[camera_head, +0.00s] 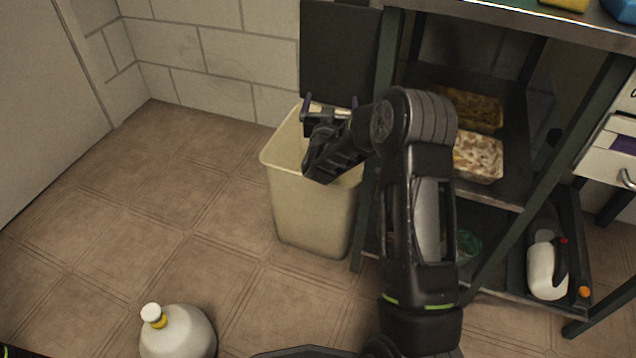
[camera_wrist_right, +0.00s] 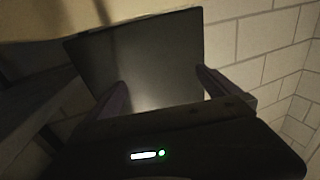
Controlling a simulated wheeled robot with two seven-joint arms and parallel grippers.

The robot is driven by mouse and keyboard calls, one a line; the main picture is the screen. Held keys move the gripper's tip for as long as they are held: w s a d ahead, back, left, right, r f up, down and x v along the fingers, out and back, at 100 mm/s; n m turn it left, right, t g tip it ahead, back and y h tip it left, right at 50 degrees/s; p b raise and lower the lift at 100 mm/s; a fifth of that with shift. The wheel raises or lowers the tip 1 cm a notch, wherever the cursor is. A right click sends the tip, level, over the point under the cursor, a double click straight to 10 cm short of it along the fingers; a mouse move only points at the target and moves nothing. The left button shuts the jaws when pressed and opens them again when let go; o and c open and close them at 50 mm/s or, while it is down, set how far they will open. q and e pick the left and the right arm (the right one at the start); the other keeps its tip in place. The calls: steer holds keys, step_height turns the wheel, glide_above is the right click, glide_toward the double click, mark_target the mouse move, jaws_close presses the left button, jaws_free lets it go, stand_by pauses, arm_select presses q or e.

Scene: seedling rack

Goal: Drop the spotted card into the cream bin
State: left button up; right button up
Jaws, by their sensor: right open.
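The cream bin (camera_head: 305,210) stands upright on the tiled floor, left of the rack, against the wall. My right gripper (camera_head: 331,103) is over the bin's opening, with its fingers apart and nothing seen between them. In the wrist view the right gripper (camera_wrist_right: 160,80) also shows its two fingers spread, with only a dark panel behind them. I cannot make out the spotted card in either view. Most of the bin's inside is hidden by my right arm and the bin's front wall. My left gripper does not show.
The dark panel (camera_head: 340,50) stands behind the bin. The rack's shelves hold trays, one with a speckled top (camera_head: 478,157), and a white jug (camera_head: 546,266). A white bottle with a yellow neck (camera_head: 177,333) stands on the floor. The floor left of the bin is clear.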

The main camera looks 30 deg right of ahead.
step_height(320, 180, up, 9)
steer(key=p, duration=0.3)
steer(key=shift+p, duration=0.35)
steer(key=shift+f, duration=0.15)
